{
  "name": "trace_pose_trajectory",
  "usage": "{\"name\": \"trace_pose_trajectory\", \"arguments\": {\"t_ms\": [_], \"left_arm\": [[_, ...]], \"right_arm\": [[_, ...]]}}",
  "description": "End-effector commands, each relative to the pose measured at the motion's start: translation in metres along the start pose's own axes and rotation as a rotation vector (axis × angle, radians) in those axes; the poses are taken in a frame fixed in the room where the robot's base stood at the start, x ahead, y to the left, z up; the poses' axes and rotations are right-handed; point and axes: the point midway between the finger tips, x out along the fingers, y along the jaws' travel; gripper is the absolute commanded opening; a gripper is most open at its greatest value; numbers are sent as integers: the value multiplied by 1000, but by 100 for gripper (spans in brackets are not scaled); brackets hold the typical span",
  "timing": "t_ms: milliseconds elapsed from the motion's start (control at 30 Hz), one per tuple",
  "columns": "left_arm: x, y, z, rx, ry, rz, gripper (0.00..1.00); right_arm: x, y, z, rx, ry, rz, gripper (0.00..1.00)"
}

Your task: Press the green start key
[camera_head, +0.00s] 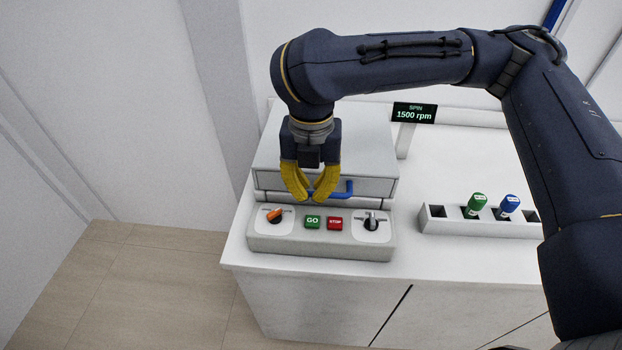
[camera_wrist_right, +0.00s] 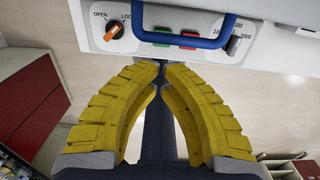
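The green GO key (camera_head: 313,222) sits on the sloped front panel (camera_head: 320,245) of a white machine, just left of the red STOP key (camera_head: 335,223). In the right wrist view the green key (camera_wrist_right: 161,31) shows partly behind the blue handle (camera_wrist_right: 180,41). My right gripper (camera_head: 311,198) points down with its yellow fingertips above and behind the keys, in front of the machine's drawer-like face. In the right wrist view its fingertips (camera_wrist_right: 161,63) come together with nothing between them. It appears apart from the keys. My left gripper is not in view.
An orange knob (camera_head: 275,215), marked OPEN and LOCK, is left of the keys; a grey knob (camera_head: 371,222) is right. A rack (camera_head: 455,226) holds green-capped (camera_head: 476,203) and blue-capped (camera_head: 509,205) tubes. The blue handle (camera_head: 345,188) sticks out.

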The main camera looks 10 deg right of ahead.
Motion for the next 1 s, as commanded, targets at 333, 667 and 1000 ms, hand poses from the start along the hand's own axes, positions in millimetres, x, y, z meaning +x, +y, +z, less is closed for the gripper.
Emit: {"name": "trace_pose_trajectory", "arguments": {"t_ms": [333,667,1000], "left_arm": [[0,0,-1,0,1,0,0],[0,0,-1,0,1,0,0],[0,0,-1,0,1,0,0]], "right_arm": [[-21,0,0,0,-1,0,0],[-22,0,0,0,0,0,0],[-22,0,0,0,0,0,0]]}}
